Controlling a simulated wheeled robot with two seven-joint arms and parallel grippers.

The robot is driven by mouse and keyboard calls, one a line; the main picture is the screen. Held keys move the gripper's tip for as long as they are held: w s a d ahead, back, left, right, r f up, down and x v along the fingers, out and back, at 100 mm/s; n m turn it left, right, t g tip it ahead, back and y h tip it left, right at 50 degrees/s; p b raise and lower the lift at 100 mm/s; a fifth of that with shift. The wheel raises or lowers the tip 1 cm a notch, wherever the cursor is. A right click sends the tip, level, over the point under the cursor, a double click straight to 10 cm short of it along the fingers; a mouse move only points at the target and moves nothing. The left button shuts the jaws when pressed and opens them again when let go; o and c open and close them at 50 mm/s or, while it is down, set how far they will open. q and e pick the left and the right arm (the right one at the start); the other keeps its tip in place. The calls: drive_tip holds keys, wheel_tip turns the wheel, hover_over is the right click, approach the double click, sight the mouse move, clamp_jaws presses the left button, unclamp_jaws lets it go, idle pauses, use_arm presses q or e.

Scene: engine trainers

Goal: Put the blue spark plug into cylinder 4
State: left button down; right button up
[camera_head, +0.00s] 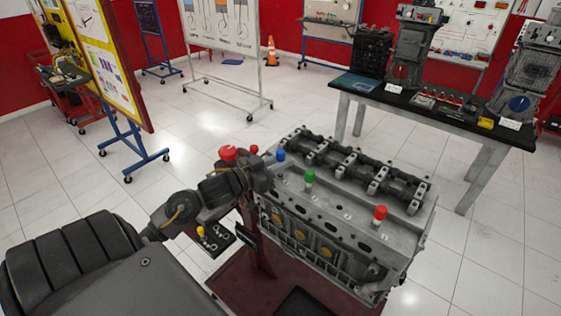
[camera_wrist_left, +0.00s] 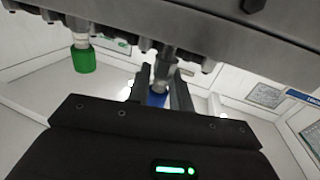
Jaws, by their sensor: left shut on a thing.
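The blue spark plug (camera_head: 281,155) is at the far left end of the engine's row of plug holes. My left gripper (camera_head: 268,170) is shut on it, and the blue cap shows between the fingers in the left wrist view (camera_wrist_left: 157,98). The plug's metal end points at the engine head (camera_wrist_left: 225,35); I cannot tell how deep it sits. The engine block (camera_head: 330,220) also carries a green plug (camera_head: 309,178) next to the blue one and a red plug (camera_head: 380,213) farther right. The green plug shows in the left wrist view (camera_wrist_left: 84,60). My right gripper is not in view.
A yellow-topped piece (camera_head: 200,231) stands in a dark holder left of the engine, below my arm. Red knobs (camera_head: 228,153) show behind my arm. A black-topped workbench (camera_head: 460,110) with equipment stands behind right. The floor between is clear.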

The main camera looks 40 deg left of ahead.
use_arm(q)
drive_tip(key=shift+f, duration=0.9)
idle(0.5)
drive_tip(key=c, duration=1.2)
unclamp_jaws()
drive_tip(key=shift+o, duration=0.2)
drive_tip(key=b+v, duration=0.3)
drive_tip(key=v, duration=0.8)
drive_tip(key=shift+w, duration=0.1)
